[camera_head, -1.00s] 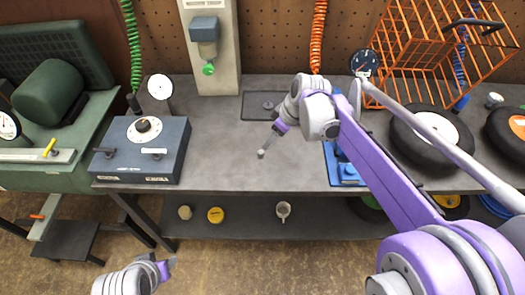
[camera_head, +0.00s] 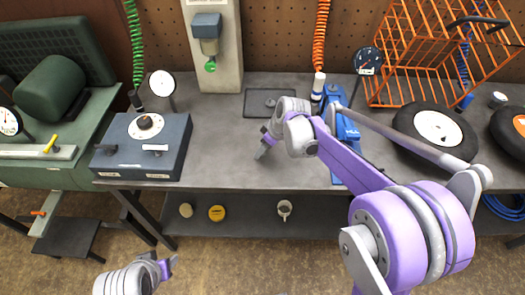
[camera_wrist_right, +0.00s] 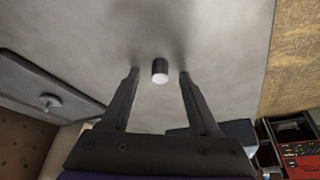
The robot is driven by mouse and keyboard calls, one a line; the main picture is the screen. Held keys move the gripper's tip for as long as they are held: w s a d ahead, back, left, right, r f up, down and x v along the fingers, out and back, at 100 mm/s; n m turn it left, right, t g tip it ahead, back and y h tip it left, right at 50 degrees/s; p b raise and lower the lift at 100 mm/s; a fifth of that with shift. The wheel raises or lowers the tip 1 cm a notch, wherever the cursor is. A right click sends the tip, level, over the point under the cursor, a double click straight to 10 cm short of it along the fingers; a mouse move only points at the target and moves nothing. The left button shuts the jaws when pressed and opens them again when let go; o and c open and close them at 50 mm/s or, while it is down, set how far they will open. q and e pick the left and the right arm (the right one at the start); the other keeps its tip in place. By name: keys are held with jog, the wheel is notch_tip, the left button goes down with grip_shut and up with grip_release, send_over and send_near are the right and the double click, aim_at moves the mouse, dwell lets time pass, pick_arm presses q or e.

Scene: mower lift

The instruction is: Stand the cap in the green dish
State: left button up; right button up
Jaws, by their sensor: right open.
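A small dark cylinder with a pale end face (camera_wrist_right: 160,71), which looks like the cap, is on the grey bench top in the right wrist view. I cannot tell whether it stands or lies. My right gripper (camera_wrist_right: 159,73) is open, with a finger on either side of the cylinder and a gap to each. In the head view the right gripper (camera_head: 264,149) is low over the middle of the bench, and the cylinder cannot be made out there. My left gripper (camera_head: 167,266) is at the lower left, away from the bench. I cannot make out a green dish.
A dark tray (camera_head: 254,108) with a small knobbed piece lies behind my right gripper. A blue-grey box with a dial (camera_head: 150,160) stands at the left of the bench. Blue tooling (camera_head: 349,132), an orange wire basket (camera_head: 410,60) and wheels (camera_head: 435,128) are at the right.

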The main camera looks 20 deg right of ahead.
grip_shut()
jog(key=shift+r, duration=0.1)
